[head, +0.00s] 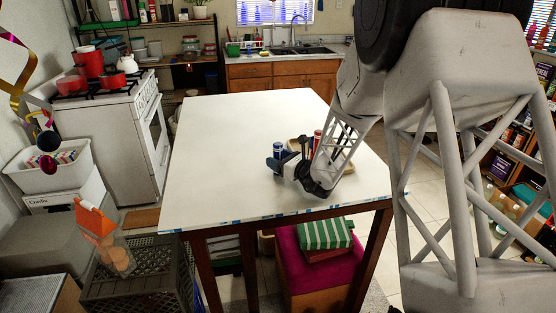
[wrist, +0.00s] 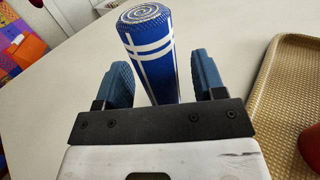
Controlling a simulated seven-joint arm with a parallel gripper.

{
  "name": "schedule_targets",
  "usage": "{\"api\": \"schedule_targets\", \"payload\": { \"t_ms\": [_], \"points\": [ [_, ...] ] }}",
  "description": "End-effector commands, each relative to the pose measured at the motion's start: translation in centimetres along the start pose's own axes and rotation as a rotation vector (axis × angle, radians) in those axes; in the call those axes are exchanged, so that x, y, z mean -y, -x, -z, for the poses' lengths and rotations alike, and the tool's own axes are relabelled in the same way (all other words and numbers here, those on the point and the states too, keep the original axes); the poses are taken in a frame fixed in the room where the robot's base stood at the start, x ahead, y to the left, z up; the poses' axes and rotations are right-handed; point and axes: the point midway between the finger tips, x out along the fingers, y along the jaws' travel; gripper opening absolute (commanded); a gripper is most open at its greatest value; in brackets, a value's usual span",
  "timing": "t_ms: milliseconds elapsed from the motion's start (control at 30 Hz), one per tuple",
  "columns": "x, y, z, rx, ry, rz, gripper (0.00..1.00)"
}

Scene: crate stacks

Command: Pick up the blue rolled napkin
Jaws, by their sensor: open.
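The blue rolled napkin (wrist: 149,52) has white stripes and a spiral end, and stands between the two fingers of my gripper (wrist: 163,78) in the wrist view. A gap shows between the napkin and the finger on each side, so the gripper is open around it and not clamped. The napkin's lower part is hidden behind the gripper's body. In the head view, a small blue roll (head: 278,149) shows at my gripper (head: 276,162), low over the white table near its front right part.
The white table (head: 220,150) is mostly clear to the left. A tan woven tray (wrist: 285,85) lies right of the gripper in the wrist view, with a red object (wrist: 311,146) at its edge. A red item (head: 317,136) stands beside my arm. A colourful patterned thing (wrist: 15,40) is at the wrist view's far left.

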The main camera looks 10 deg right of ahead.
Motion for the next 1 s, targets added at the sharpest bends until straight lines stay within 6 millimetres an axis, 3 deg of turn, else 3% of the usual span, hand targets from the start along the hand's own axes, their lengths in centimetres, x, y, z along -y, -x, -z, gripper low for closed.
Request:
{"api": "schedule_targets", "payload": {
  "t_ms": [633,1000],
  "points": [
    [0.00,-0.46,0.00,0.000,0.000,0.000,0.63],
    [0.01,-0.46,-0.01,0.000,0.000,0.000,0.10]
  ]
}}
